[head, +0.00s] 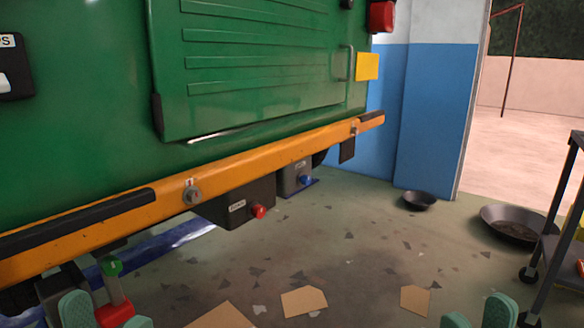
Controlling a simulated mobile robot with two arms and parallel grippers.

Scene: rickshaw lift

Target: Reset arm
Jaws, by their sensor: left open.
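My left gripper (106,310) shows at the bottom left edge, with its two teal fingertips apart. A red part with a grey post and a green knob (112,267) shows behind and between its fingers; I cannot tell whether they touch. My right gripper (478,308) shows at the bottom right edge, its teal fingertips apart with nothing seen between them. The rest of both arms is out of view. The green rickshaw (100,110) fills the upper left, with a yellow bumper (250,165) along its lower edge.
Under the bumper are two dark boxes, one with a red knob (258,211), one with a blue knob (305,180). Cardboard pieces (304,301) lie on the floor. Dark pans (515,222) and a wheeled cart (565,230) stand at right. The middle floor is mostly clear.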

